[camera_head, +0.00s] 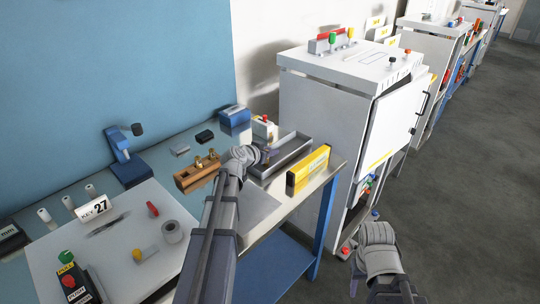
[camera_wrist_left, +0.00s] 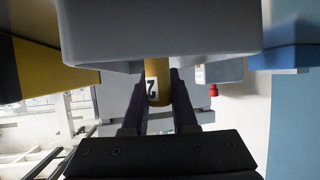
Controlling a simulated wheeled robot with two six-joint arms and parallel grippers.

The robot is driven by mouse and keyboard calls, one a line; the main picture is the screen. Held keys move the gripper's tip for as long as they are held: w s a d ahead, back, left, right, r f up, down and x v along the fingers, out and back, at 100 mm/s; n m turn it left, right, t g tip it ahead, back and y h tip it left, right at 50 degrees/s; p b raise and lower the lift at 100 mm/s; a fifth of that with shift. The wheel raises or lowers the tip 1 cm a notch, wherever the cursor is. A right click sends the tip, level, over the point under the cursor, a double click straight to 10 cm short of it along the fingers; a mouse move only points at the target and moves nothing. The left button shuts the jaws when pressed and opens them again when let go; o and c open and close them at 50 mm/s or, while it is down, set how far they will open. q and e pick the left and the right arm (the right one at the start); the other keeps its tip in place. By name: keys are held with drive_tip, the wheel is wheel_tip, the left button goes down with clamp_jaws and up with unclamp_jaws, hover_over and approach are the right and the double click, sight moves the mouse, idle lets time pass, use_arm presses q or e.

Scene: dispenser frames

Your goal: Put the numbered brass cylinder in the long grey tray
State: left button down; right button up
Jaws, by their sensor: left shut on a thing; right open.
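The brass cylinder (camera_wrist_left: 158,82), yellow with a black "2" on a white label, is between the fingers of my left gripper (camera_wrist_left: 158,100) in the left wrist view. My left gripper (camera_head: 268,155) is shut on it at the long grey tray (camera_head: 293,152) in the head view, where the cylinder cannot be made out. A broad grey surface, apparently the tray (camera_wrist_left: 160,28), covers one end of the cylinder in the wrist view. Whether the cylinder touches the tray floor cannot be told. My right gripper (camera_head: 354,273) is open, low over the floor, away from the bench.
A yellow level (camera_head: 308,170) stands close beside the tray. A wooden block (camera_head: 197,176) with brass pieces is left of it. A blue box (camera_head: 234,116) and a white switch box (camera_head: 264,129) stand behind. A white cabinet (camera_head: 322,115) rises to the right.

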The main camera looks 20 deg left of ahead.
use_arm(q)
drive_tip(key=shift+f, duration=0.15)
drive_tip(key=c, duration=1)
unclamp_jaws()
drive_tip(key=shift+r, duration=0.2)
drive_tip(key=shift+s+r, duration=0.25)
drive_tip(key=shift+s, duration=0.05)
drive_tip(key=shift+p+v, duration=2.6)
drive_tip(key=shift+v, duration=3.1)
drive_tip(key=shift+f, duration=0.15)
